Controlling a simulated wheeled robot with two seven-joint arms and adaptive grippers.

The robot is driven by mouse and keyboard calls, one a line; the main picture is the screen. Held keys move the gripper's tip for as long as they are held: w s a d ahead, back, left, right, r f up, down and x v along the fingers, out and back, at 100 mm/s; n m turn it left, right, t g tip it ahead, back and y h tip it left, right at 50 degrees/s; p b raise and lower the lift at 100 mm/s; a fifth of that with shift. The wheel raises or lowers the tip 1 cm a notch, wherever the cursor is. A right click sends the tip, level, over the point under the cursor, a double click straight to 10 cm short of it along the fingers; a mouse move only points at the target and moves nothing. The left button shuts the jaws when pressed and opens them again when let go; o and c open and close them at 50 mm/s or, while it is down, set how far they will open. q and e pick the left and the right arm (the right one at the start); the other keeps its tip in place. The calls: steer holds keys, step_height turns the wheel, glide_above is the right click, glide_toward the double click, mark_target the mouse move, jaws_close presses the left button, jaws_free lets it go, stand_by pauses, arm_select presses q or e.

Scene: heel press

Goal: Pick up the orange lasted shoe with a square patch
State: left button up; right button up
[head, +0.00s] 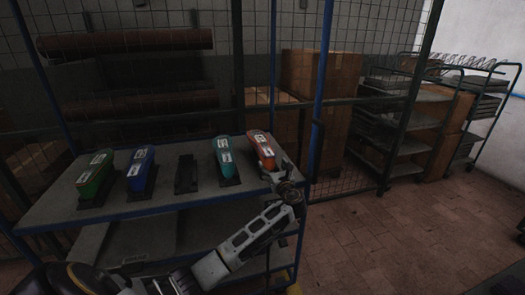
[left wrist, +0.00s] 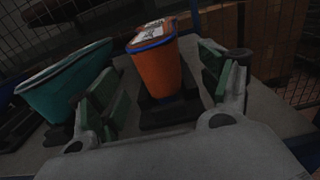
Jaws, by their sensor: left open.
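The orange lasted shoe (head: 261,148) stands on a dark stand at the right end of the shelf's row. White patches show on its top, but their shape is hard to tell. My left gripper (head: 282,179) is at the near end of this shoe. In the left wrist view the orange shoe (left wrist: 157,70) has a blue rim and stands between the two open fingers of my left gripper (left wrist: 160,95), with gaps on both sides. Its dark stand (left wrist: 170,110) shows below it. My right gripper is not in view.
A teal shoe (head: 223,157) stands just left of the orange one. Further left are an empty dark stand (head: 186,175), a blue shoe (head: 140,168) and a green shoe (head: 95,174). The shelf (head: 60,205) has a blue upright (head: 322,90) near its right end.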

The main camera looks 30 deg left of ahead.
mark_target(261, 150)
arm_select(q)
steer(key=shift+x, duration=1.05)
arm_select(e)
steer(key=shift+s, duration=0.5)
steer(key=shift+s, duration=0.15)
arm_select(q)
steer(key=shift+x, duration=2.7)
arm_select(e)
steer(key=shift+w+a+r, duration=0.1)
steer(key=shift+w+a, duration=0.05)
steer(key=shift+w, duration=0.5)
arm_select(q)
steer(key=shift+s, duration=0.1)
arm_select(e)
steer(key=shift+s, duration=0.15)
